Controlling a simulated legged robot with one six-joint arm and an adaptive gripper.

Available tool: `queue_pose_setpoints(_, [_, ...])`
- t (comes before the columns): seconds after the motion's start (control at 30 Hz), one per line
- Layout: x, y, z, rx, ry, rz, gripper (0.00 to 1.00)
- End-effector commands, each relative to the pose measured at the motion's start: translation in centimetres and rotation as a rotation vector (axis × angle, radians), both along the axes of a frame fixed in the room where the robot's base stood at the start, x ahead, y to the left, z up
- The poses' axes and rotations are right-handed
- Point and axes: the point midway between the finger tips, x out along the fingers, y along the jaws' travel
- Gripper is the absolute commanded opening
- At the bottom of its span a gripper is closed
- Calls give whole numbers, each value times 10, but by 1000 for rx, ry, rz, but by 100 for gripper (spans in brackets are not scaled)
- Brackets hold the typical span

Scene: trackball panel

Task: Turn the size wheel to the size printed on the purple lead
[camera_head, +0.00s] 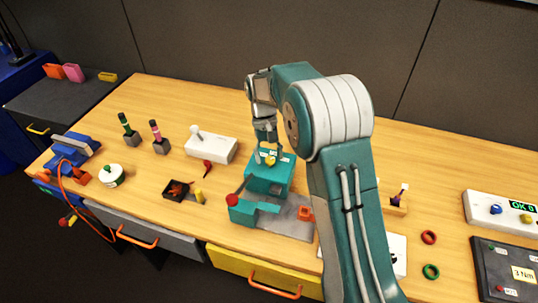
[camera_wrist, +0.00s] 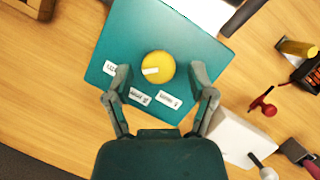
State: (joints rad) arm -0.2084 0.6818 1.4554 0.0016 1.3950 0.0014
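The size wheel appears to be the yellow round knob (camera_wrist: 158,67) with a white bar mark, on top of the teal machine (camera_wrist: 205,48). The mark points left, slightly down, in the wrist view. White labels (camera_wrist: 140,97) sit around the knob; their print is too small to read. In the head view the knob (camera_head: 270,160) shows on the teal machine (camera_head: 268,182), below my wrist. My gripper (camera_wrist: 160,76) is open and empty, with one finger on each side of the knob and gaps between. Its height over the knob is unclear. I cannot identify the purple lead or its printing.
A white lever box (camera_head: 211,148) stands behind left. A small dark tray (camera_head: 182,188) lies left.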

Motion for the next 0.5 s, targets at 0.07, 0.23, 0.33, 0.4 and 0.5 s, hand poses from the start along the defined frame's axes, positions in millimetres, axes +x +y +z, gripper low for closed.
queue_pose_setpoints(0.07, [0, 0, 1, 0, 0, 0, 76])
queue_pose_setpoints(0.23, [-1, -1, 1, -1, 1, 0, 76])
queue_pose_setpoints(0.33, [0, -1, 4, -1, 0, 0, 76])
queue_pose_setpoints(0.4, [3, 0, 9, 0, -2, 0, 76])
queue_pose_setpoints(0.5, [9, 2, 23, 0, -3, 0, 76])
